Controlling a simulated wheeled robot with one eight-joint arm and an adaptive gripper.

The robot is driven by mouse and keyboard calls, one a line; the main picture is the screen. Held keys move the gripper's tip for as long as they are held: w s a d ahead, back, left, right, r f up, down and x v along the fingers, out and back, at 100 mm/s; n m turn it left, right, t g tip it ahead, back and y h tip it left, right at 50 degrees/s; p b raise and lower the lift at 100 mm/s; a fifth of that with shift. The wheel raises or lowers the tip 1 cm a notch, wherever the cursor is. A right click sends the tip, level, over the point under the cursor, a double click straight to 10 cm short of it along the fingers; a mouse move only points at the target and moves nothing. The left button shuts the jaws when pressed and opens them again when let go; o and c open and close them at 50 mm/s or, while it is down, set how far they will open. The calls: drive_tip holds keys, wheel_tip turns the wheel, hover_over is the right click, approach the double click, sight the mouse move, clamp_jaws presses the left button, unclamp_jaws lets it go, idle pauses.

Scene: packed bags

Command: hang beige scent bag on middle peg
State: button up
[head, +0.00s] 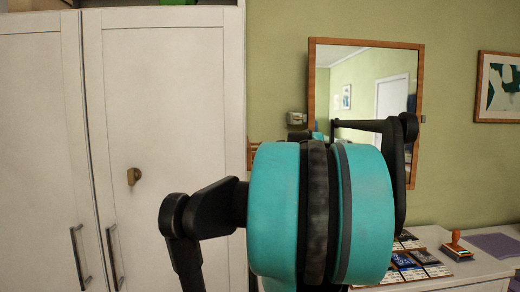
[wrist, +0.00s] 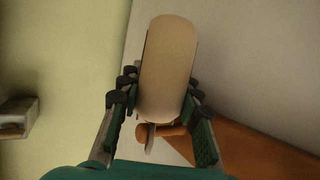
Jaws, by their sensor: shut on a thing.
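The beige scent bag (wrist: 168,65) is a smooth, rounded, upright shape in the wrist view. My gripper (wrist: 158,92) is shut on it, with a dark finger on each side. Just below the bag, a short rounded wooden peg (wrist: 178,131) shows beside an orange-brown wooden rail (wrist: 255,152). I cannot tell which peg it is, or whether the bag touches it. In the head view a small piece of the wooden rail (head: 253,157) shows left of my teal arm. My arm hides the gripper, the bag and most of the rail there.
A white wardrobe (head: 170,100) stands close on the left. A wood-framed mirror (head: 365,85) hangs behind my arm. A grey wall box (head: 297,118) is left of it. A white dresser (head: 480,270) at lower right bears cards (head: 420,266) and a stamp (head: 456,246).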

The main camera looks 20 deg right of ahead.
drive_tip(key=shift+a, duration=0.4)
drive_tip(key=shift+w+a+f, duration=0.15)
drive_tip(key=shift+a, duration=0.05)
drive_tip(key=shift+a+f, duration=0.35)
drive_tip(key=shift+f, duration=0.1)
idle(0.4)
drive_tip(key=o, duration=1.2)
